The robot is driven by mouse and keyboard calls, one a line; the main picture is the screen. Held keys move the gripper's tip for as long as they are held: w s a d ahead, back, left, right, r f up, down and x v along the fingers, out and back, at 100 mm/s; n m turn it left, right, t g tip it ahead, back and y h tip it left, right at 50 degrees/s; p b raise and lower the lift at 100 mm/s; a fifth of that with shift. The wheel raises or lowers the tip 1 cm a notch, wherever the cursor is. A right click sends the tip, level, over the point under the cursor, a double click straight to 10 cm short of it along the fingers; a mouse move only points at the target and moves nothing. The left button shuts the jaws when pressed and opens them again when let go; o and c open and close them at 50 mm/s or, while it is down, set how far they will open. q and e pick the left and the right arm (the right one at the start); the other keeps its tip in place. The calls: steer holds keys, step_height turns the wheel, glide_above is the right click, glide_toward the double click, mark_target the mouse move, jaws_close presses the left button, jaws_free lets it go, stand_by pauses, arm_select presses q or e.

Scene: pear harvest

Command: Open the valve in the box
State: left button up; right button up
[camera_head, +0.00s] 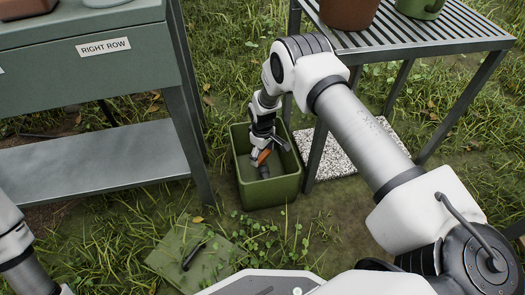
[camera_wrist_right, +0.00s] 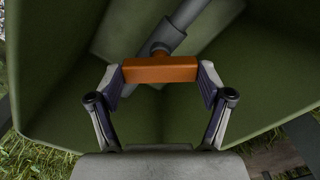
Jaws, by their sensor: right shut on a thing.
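The green box (camera_head: 270,192) stands open on the ground between the two tables. Inside it is the valve, with an orange bar handle (camera_wrist_right: 160,70) on a grey pipe (camera_wrist_right: 188,22). My right gripper (camera_head: 262,152) reaches down into the box; in the right wrist view its two fingers (camera_wrist_right: 160,82) press on both ends of the orange handle. The handle lies across the pipe's direction in that view. In the head view the handle (camera_head: 264,156) shows small and partly hidden by the gripper. My left arm shows at the lower left edge; its gripper is outside the frame.
A green lid-like panel (camera_head: 190,252) with a dark handle lies on the grass in front of the box. A grey-green table (camera_head: 95,65) labelled RIGHT ROW stands left, a slatted metal table (camera_head: 420,40) with pots right. A speckled slab (camera_head: 345,150) lies beneath the slatted table.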

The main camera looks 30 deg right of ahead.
mark_target(263, 156)
steer(key=n+p, duration=0.1)
steer(key=n, duration=0.4)
steer(key=shift+s+n, duration=0.15)
steer(key=shift+n, duration=2.35)
steer(key=o, duration=1.1)
steer(key=shift+f, duration=0.1)
step_height(263, 156, up, 12)
steer(key=shift+r, duration=0.1)
